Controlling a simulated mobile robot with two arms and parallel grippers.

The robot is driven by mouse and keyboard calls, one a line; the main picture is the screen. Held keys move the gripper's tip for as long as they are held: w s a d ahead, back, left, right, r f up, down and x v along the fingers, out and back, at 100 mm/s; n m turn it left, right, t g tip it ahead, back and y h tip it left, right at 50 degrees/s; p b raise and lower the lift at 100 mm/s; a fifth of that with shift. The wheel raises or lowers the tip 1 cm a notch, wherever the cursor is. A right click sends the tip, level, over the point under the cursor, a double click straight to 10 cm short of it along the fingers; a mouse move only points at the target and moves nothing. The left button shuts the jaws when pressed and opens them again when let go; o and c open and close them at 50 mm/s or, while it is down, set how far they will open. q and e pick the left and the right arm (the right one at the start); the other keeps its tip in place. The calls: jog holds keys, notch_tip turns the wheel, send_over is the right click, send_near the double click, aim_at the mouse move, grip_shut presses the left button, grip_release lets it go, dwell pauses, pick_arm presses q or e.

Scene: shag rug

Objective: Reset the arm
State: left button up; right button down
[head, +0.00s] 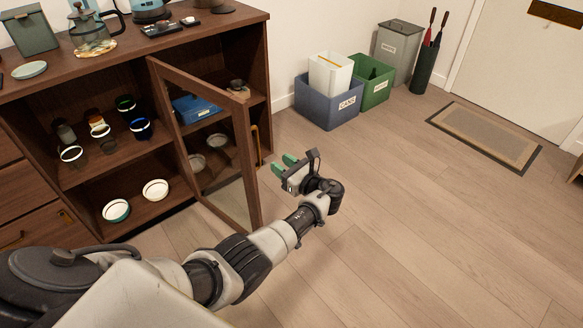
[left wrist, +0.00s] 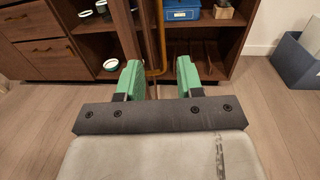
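My left gripper (head: 283,164) has green fingertips and hangs over the floor in front of the cabinet, just right of the open glass door (head: 245,165). In the left wrist view its two fingers (left wrist: 159,78) are apart with nothing held between them. The door edge and a brass handle (left wrist: 155,71) show beyond the gap between the fingers. My left arm reaches in from the lower left of the head view. My right gripper is in neither view.
The dark wood cabinet (head: 130,52) holds cups, bowls and a blue box (head: 195,108). A blue bin (head: 325,110), a green bin (head: 374,85) and a grey bin (head: 398,48) stand by the wall. A doormat (head: 485,135) lies at right. Floor between is clear.

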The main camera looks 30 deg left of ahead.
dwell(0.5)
